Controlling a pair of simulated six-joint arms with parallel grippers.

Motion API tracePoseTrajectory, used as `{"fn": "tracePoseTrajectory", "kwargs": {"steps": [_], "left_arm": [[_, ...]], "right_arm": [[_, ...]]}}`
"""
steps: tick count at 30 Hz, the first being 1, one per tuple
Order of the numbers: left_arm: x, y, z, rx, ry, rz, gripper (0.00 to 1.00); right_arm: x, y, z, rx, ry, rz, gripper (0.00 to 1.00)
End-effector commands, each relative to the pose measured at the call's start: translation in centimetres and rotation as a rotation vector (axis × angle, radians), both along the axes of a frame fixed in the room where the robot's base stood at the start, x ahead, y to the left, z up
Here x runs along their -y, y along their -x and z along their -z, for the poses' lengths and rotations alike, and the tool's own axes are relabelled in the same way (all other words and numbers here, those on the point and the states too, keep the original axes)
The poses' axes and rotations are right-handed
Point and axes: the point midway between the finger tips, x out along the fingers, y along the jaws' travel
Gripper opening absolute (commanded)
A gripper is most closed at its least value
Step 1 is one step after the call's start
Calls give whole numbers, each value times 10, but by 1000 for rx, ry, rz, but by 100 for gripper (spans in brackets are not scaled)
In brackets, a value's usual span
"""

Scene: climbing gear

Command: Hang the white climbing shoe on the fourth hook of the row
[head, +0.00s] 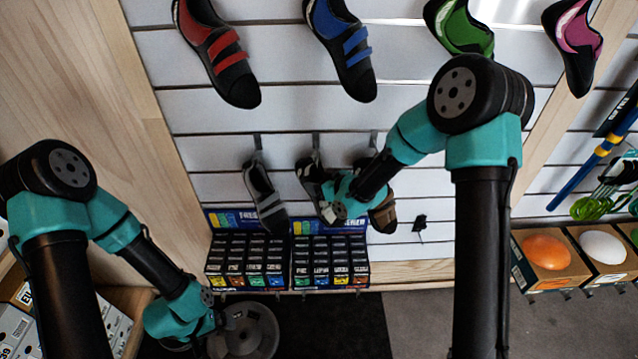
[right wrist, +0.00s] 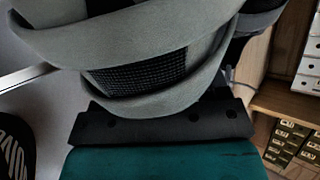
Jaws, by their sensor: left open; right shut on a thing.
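The white climbing shoe, light grey-white with straps, fills much of the right wrist view (right wrist: 150,45). In the head view it appears to be the pale-and-black shoe (head: 308,174) on the wall, partly covered by my gripper. My right gripper (head: 338,205) is shut on it. A row of hooks shows above, with hook stems at the left (head: 257,142), middle (head: 315,142) and right (head: 373,140); my right arm covers the wall further right. My left gripper (head: 190,335) is open, low at the left, apart from the shoes.
A grey shoe (head: 264,196) hangs left of the held shoe, a brown shoe (head: 383,214) right of it. Boxes (head: 330,262) stand below. Red (head: 220,55), blue (head: 343,48), green (head: 460,28) and pink (head: 576,42) shoes hang above. A small black fitting (head: 420,223) sits on the wall.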

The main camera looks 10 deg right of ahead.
Motion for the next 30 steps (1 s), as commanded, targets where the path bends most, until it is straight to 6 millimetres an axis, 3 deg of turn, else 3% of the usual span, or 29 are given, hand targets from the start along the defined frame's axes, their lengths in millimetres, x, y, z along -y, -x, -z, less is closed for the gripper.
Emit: {"fn": "tracePoseTrajectory", "kwargs": {"steps": [14, 30], "left_arm": [[0, 0, 0, 0, 0, 0, 100], [0, 0, 0, 0, 0, 0, 100]], "right_arm": [[0, 1, -3, 1, -1, 0, 38], [-3, 20, -4, 1, -1, 0, 38]]}}
